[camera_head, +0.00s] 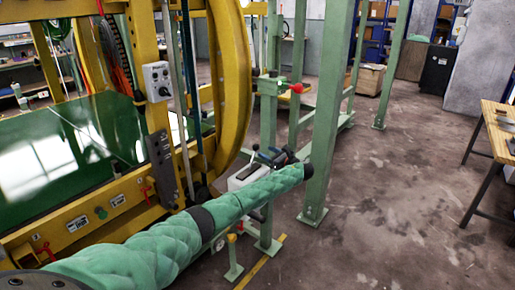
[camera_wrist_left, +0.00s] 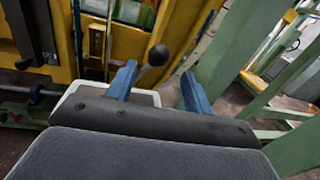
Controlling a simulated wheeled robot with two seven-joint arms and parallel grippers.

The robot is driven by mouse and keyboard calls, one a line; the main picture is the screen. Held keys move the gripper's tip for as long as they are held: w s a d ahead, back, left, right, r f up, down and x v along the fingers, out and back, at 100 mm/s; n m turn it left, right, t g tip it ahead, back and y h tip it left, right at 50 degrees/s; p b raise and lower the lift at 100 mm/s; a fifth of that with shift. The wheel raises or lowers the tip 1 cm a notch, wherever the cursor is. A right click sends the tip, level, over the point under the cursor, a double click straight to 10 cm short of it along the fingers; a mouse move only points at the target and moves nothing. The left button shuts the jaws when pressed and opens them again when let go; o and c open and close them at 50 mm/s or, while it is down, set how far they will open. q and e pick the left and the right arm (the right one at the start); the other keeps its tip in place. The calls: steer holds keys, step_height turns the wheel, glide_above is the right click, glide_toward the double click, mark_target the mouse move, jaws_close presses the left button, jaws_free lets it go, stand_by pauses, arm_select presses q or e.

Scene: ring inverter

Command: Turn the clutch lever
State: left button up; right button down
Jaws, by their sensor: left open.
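The clutch lever is a thin rod with a round black knob (camera_head: 255,147). It rises from a pale grey box (camera_head: 242,178) beside the yellow machine. In the left wrist view the knob (camera_wrist_left: 158,55) shows in the gap between my blue fingertips, nearer the left one. The rod slants down behind the left finger, and its lower part is hidden. My left gripper (camera_head: 264,155) is open and close to the lever on its right side in the head view. I cannot tell whether a finger touches it. My right gripper is not in view.
The yellow ring frame (camera_head: 236,80) stands just behind and left of the lever. A green post (camera_head: 326,110) rises close to the right of my gripper. A wooden workbench (camera_head: 497,130) is at the far right. The floor between post and bench is clear.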

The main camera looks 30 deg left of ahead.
mark_target(258, 148)
arm_select(q)
steer(key=shift+p+x, duration=0.5)
steer(key=shift+x, duration=3.35)
steer(key=shift+c, duration=0.2)
steer(key=shift+s, duration=0.1)
jaws_close()
